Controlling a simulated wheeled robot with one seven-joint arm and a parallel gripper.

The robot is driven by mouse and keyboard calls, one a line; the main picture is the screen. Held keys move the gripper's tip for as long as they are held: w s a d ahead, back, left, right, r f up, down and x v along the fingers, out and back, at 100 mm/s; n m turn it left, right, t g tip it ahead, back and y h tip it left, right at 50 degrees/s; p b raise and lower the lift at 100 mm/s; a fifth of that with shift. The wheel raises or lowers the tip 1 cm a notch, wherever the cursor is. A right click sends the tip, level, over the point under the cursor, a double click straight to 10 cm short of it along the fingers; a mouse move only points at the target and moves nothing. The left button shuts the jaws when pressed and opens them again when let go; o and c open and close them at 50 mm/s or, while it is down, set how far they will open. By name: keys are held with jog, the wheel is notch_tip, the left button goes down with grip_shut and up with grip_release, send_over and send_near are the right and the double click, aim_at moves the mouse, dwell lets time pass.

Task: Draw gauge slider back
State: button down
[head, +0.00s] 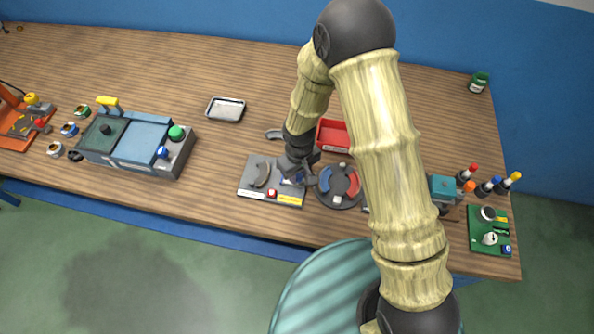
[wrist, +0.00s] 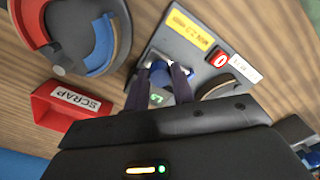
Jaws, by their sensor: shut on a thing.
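The gauge is a grey plate (head: 250,188) near the table's front edge in the head view. In the wrist view the plate (wrist: 198,55) carries a yellow label, a red button and a curved dark piece. The gauge slider (wrist: 159,68) shows a blue part at the fingertips. My gripper (wrist: 166,76) is shut on the slider, with a dark finger on each side of it. In the head view my gripper (head: 293,174) is over the right side of the plate, and my wrist hides part of the slider.
A round dark tray with red and blue segments (head: 338,188) stands close to the right of the gauge. A red scrap bin (wrist: 48,107) is nearby. A metal tray (head: 226,110) and a blue-topped machine (head: 141,139) are to the left. Bare wood lies between them.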

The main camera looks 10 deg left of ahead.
aim_at(301, 176)
jog(key=shift+d, duration=0.25)
jog(key=c, duration=1.2)
grip_release()
jog(key=shift+d, duration=0.1)
notch_tip(301, 176, up, 18)
jog(key=shift+f+b, duration=0.25)
jog(key=shift+b, duration=0.55)
jog(key=s+d+r+m+t, duration=0.1)
jog(key=d+m, duration=0.2)
jog(key=d, duration=0.5)
jog(key=s+d+r+m, duration=0.1)
jog(key=s+d+m, duration=0.1)
jog(key=d, duration=0.6)
jog(key=s+d+m+t, duration=0.1)
jog(key=d+m, duration=0.3)
jog(key=d, duration=0.4)
jog(key=shift+s+r+t, duration=0.3)
jog(key=shift+s+r, duration=0.1)
